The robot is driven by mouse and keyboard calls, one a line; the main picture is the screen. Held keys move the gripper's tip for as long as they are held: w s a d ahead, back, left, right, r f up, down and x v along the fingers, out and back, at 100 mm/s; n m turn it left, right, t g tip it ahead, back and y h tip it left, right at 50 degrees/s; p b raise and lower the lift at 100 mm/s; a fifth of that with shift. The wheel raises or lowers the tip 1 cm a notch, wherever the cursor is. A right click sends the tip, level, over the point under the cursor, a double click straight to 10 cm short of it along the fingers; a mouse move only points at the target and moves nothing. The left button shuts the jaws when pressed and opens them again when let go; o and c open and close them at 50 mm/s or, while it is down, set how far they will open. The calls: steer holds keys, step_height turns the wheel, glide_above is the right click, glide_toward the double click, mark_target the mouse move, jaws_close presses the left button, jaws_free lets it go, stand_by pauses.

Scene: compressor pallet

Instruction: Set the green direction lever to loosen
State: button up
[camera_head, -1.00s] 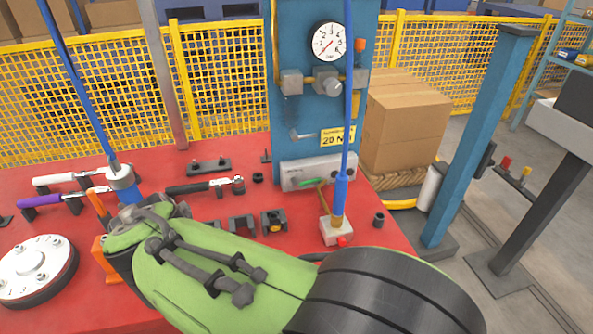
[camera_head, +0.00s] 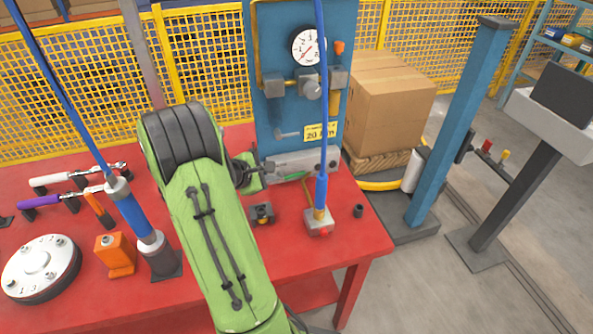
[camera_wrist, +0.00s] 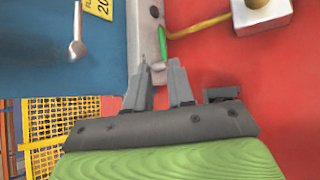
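The green direction lever (camera_head: 291,176) sticks out from the front of a light grey box (camera_head: 312,162) at the foot of the blue panel. In the wrist view the lever (camera_wrist: 163,46) lies along the side of the box (camera_wrist: 145,38), just ahead of my fingertips. My gripper (camera_wrist: 160,68) is open, its two fingers apart and pointing at the box's end. A small grey knob sits between the fingertips. In the head view my gripper (camera_head: 262,168) is left of the lever, with its fingers partly hidden. I cannot tell whether a finger touches the box.
A dark fixture (camera_head: 262,213) sits in front. The blue panel (camera_head: 285,105) with its gauge (camera_head: 308,47) rises behind. A blue tool (camera_head: 135,220) and an orange block (camera_head: 115,255) stand left.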

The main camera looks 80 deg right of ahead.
mark_target(300, 173)
steer(key=b+x, duration=0.2)
steer(key=x, duration=1.2)
steer(key=shift+f, duration=0.25)
jaws_close()
